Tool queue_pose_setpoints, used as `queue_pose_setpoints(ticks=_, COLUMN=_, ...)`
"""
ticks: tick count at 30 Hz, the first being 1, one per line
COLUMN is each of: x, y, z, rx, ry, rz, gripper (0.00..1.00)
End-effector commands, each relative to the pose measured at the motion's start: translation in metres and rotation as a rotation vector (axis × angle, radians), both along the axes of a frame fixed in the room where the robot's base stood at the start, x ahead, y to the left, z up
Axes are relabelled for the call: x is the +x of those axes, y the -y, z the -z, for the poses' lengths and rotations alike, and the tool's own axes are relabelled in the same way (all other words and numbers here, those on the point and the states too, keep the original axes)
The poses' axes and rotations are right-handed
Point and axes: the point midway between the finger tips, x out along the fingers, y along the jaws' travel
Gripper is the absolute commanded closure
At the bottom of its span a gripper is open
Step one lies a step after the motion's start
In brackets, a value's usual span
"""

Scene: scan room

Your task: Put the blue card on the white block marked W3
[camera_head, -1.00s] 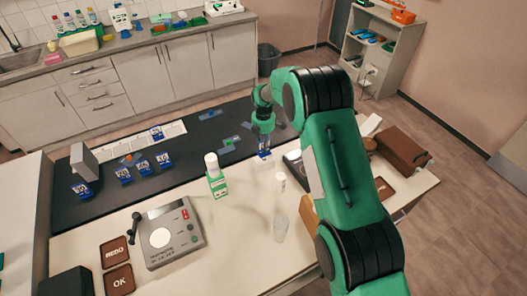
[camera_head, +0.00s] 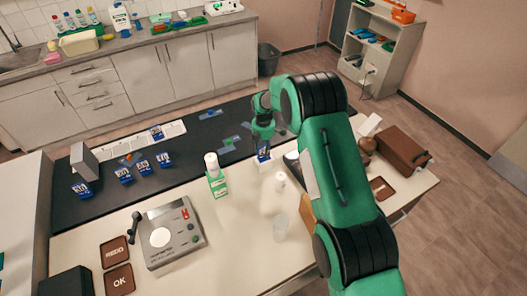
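My gripper (camera_head: 263,138) points down over the right part of the dark mat. A blue card (camera_head: 264,154) is upright at its fingertips, and the fingers appear closed on its top. A small pale block (camera_head: 264,166) shows just under the card's lower edge. I cannot tell whether the card touches it, and no W3 mark is readable. Other blue cards stand on the left of the mat, such as one at the far left (camera_head: 84,190) and one farther right (camera_head: 165,160). Their bases are too small to read.
A green-and-white bottle (camera_head: 215,178) stands left of my gripper. A small white cylinder (camera_head: 280,181) and a clear cup (camera_head: 280,227) stand in front. A grey device (camera_head: 166,236) and brown REDO (camera_head: 114,251) and OK (camera_head: 119,280) pads lie at front left.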

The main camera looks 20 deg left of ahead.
Motion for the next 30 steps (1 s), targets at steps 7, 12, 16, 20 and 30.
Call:
queue_pose_setpoints(ticks=7, x=0.000, y=0.000, z=0.000, rx=0.000, ry=0.000, rz=0.000, gripper=0.66)
queue_pose_setpoints(ticks=12, x=0.000, y=0.000, z=-0.005, rx=0.001, ry=0.001, rz=0.000, gripper=0.66)
queue_pose_setpoints(ticks=16, x=0.001, y=0.000, z=-0.013, rx=0.001, ry=0.002, rz=0.000, gripper=0.66)
queue_pose_setpoints(ticks=20, x=0.001, y=-0.001, z=-0.027, rx=0.001, ry=0.002, rz=0.000, gripper=0.66)
queue_pose_setpoints(ticks=30, x=0.001, y=-0.001, z=-0.081, rx=0.001, ry=0.003, rz=0.000, gripper=0.66)
